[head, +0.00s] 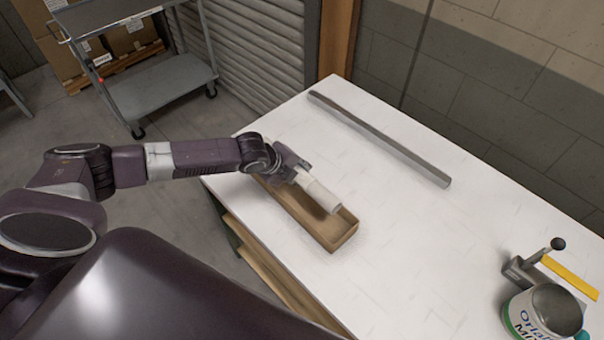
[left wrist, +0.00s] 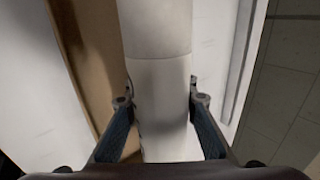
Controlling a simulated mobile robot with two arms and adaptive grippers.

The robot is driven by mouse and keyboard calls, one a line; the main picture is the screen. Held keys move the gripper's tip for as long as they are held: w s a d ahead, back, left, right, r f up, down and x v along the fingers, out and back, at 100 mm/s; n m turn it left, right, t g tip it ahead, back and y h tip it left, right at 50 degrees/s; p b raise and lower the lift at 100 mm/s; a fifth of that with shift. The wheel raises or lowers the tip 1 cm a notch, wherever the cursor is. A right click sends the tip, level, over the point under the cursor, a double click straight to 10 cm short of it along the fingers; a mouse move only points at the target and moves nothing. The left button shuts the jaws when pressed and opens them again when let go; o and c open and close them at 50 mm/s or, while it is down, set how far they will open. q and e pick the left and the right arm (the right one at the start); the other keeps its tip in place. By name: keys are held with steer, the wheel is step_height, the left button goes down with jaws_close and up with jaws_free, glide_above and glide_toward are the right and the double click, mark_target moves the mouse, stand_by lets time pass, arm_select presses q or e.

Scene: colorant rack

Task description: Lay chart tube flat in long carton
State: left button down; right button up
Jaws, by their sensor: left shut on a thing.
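The chart tube (head: 320,194) is a white cylinder held by my left gripper (head: 297,176) over the long carton. In the left wrist view, the tube (left wrist: 158,85) runs up the middle between the two fingers of the gripper (left wrist: 160,115), which are shut on it. The long carton (head: 345,238) is a narrow open brown box on the white table, near its left edge. One carton wall (left wrist: 88,60) shows left of the tube in the left wrist view. I cannot tell whether the tube touches the carton. My right gripper is not in view.
A long grey metal bar (head: 380,138) lies across the back of the white table (head: 440,250). A paint can (head: 542,314), a metal clamp-like tool and a yellow strip (head: 570,277) are at the right. A grey cart (head: 160,85) stands on the floor beyond.

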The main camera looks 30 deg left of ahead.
mark_target(302, 191)
arm_select(q)
steer(key=shift+f+b, duration=0.45)
steer(key=shift+f, duration=0.35)
steer(key=shift+f+b, duration=0.65)
steer(key=shift+f, duration=0.75)
steer(key=c, duration=1.5)
jaws_free()
steer(key=shift+c, duration=0.2)
steer(key=shift+s+f, duration=0.1)
